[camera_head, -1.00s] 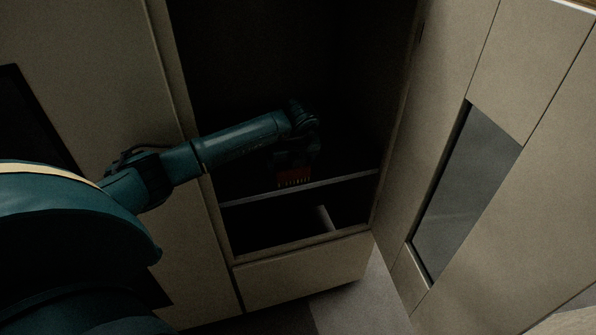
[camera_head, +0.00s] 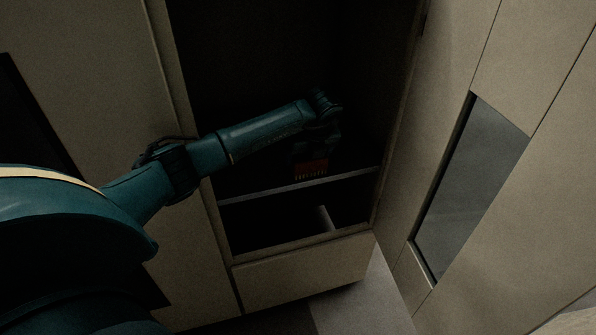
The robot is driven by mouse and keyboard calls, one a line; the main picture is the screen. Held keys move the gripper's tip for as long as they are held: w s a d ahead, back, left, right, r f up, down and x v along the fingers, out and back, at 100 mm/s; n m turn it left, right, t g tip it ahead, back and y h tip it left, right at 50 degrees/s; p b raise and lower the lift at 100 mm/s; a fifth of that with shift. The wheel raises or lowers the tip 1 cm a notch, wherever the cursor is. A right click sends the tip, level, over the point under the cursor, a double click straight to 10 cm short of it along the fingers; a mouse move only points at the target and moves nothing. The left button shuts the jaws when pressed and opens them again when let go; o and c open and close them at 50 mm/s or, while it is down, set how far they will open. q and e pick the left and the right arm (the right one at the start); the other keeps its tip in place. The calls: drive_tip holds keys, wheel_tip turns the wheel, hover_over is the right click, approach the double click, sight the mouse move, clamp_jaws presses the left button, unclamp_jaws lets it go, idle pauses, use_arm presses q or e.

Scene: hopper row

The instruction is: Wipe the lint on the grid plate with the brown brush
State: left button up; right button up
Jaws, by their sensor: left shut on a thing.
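My left gripper (camera_head: 312,156) is inside the dark open cabinet, at the end of the teal arm that comes in from the left. It is shut on the brown brush (camera_head: 311,170), which looks dark red-brown with a row of pale bristles along its lower edge. The bristles point down, just above or on the cabinet's inner floor behind the grey front edge; I cannot tell whether they touch. The grid plate and the lint cannot be made out in the dark. My right gripper is not in view.
The cabinet's grey shelf edge (camera_head: 300,187) runs across in front of the brush. Below it is an open compartment with a small divider (camera_head: 325,218). An open door with a dark window (camera_head: 470,190) stands at the right. A closed panel (camera_head: 100,90) flanks the left.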

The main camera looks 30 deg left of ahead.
use_arm(q)
drive_tip(key=shift+r, duration=0.1)
drive_tip(key=shift+s+a, duration=0.2)
drive_tip(key=shift+s+a+p, duration=0.8)
drive_tip(key=shift+s+a, duration=0.45)
drive_tip(key=shift+s, duration=0.25)
drive_tip(key=shift+f, duration=0.2)
drive_tip(key=shift+w+d+f+b, duration=0.2)
drive_tip(key=shift+w+d+b, duration=0.8)
drive_tip(key=shift+w+d, duration=0.5)
drive_tip(key=shift+w, duration=0.15)
drive_tip(key=shift+d, duration=0.15)
